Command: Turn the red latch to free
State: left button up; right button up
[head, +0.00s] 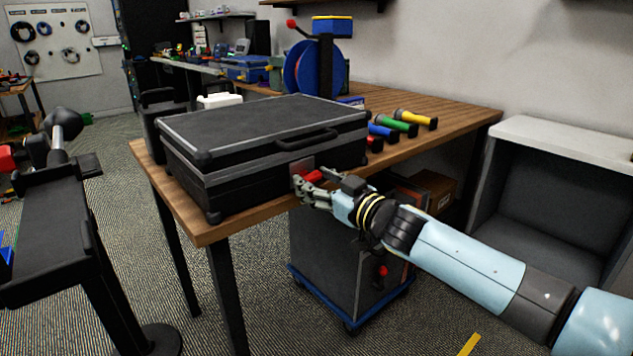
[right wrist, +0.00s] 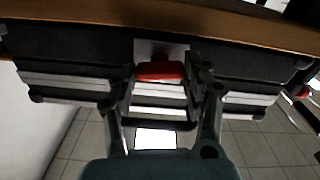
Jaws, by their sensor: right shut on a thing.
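The red latch (head: 313,176) sits on a metal plate on the front of a closed black case (head: 262,133), which lies on the wooden table. My right gripper (head: 305,187) is at the case front with its fingers around the latch. In the right wrist view, the red latch (right wrist: 160,71) lies between the two fingers of the right gripper (right wrist: 163,88), which are shut on it. The fingers partly cover the latch in the head view. My left gripper is not in view.
The wooden table (head: 455,114) holds several coloured flashlights (head: 398,122) right of the case and a blue reel (head: 302,68) behind it. A grey cabinet on a blue wheeled base (head: 350,322) stands below the table. A white-topped open unit (head: 560,138) stands at the right.

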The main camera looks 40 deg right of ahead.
jog(key=n, duration=0.8)
jog(key=n+b, duration=0.1)
jog(key=n, duration=0.3)
jog(key=shift+f+n, duration=0.1)
jog(key=shift+n, duration=1.8)
jog(key=o, duration=1.2)
jog(key=shift+a, duration=0.1)
jog(key=shift+c, duration=0.2)
jog(key=shift+s, duration=0.1)
